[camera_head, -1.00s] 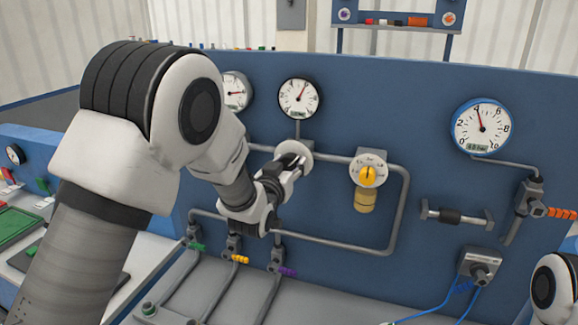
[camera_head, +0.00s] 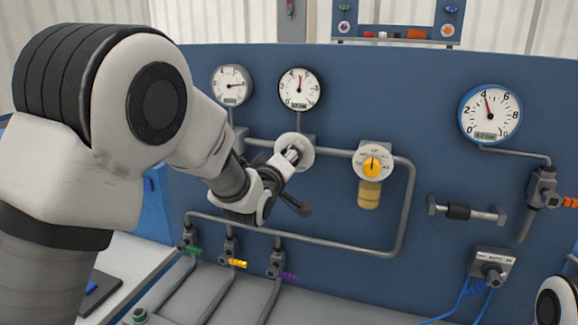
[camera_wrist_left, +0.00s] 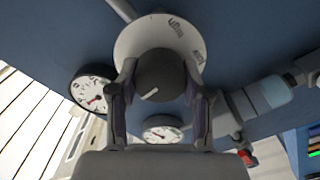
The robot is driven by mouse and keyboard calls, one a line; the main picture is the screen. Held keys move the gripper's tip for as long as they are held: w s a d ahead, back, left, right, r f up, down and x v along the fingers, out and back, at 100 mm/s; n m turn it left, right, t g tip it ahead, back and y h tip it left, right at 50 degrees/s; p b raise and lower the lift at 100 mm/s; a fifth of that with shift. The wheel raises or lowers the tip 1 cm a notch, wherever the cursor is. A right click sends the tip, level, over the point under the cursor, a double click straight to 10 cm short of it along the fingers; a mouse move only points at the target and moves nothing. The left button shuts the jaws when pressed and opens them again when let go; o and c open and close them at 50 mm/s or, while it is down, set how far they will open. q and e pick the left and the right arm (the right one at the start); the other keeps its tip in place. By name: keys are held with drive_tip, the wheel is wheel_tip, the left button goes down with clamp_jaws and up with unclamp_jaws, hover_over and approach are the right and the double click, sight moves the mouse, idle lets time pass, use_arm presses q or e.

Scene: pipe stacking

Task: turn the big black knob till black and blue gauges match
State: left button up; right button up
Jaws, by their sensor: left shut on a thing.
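The big black knob (camera_wrist_left: 165,75) with a white pointer mark fills the middle of the left wrist view, in front of a round pale dial plate (camera_wrist_left: 140,40). My left gripper (camera_wrist_left: 160,92) has one finger on each side of it and is shut on it. In the head view my left gripper (camera_head: 288,160) covers most of the knob at the plate (camera_head: 304,143). The black-rimmed gauge (camera_head: 300,89) stands above it, its needle nearly straight up. The blue-rimmed gauge (camera_head: 490,113) at right has its needle up and slightly left, near 4. My right gripper is out of view.
A grey-rimmed gauge (camera_head: 232,85) is left of the black one. A yellow knob (camera_head: 372,167) on a white dial sits right of my gripper, among grey pipes (camera_head: 400,210). Green, yellow and purple handled valves are below. Blue panel between the gauges is clear.

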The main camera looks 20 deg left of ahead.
use_arm(q)
drive_tip(key=shift+f+n+b, duration=0.1)
drive_tip(key=shift+n+b, duration=0.4)
drive_tip(key=shift+n, duration=0.6)
drive_tip(key=o, duration=1.2)
drive_tip(key=shift+c, duration=0.2)
drive_tip(key=shift+s, duration=0.1)
drive_tip(key=s, duration=1.1)
drive_tip(key=shift+s+a, duration=0.25)
drive_tip(key=shift+s, duration=0.1)
